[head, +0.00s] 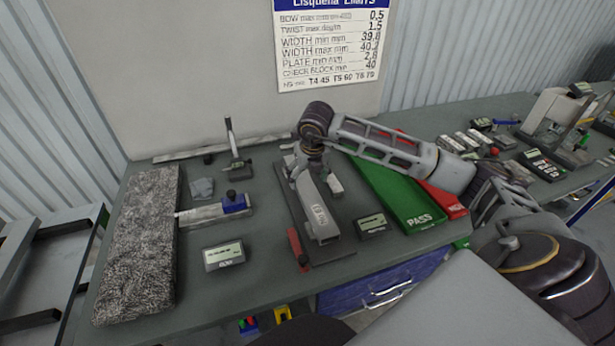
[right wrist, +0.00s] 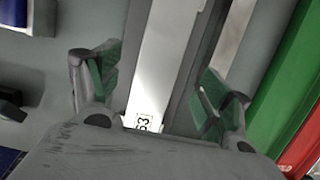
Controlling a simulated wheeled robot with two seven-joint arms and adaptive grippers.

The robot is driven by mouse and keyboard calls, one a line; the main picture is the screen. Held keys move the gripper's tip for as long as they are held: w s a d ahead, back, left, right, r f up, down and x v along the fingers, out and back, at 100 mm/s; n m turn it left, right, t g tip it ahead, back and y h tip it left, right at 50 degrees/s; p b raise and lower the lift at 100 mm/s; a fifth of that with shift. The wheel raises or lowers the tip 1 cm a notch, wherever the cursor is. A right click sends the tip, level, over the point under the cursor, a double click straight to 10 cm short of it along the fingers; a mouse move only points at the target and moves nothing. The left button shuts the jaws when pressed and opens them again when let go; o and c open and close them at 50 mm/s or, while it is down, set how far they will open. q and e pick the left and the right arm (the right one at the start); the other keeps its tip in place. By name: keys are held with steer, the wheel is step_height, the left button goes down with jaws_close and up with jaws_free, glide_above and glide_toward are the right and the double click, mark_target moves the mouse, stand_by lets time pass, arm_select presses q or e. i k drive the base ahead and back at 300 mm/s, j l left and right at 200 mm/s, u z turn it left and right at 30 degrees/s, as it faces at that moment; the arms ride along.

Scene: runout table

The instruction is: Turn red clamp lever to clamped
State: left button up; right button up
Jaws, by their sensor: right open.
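The red clamp lever (head: 296,246) is at the near left edge of a dark fixture, pointing along the fixture's length. A pale grey bar (head: 320,216) with a printed label lies along this fixture. My right gripper (head: 312,176) is above the far part of the bar, well beyond the lever. In the right wrist view its green-padded fingers (right wrist: 160,78) are open, one on each side of the bar (right wrist: 165,60), with nothing held. I cannot tell its exact height. The red lever does not show in the right wrist view. My left gripper is out of view.
A green PASS tray (head: 421,220) and a red tray (head: 450,204) stand right of the fixture. A small display box (head: 371,225) is beside it. A caliper-like gauge with a blue block (head: 235,203), another display (head: 223,256) and a speckled mat (head: 142,240) are left.

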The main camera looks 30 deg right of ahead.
mark_target(302, 259)
steer(key=k, duration=1)
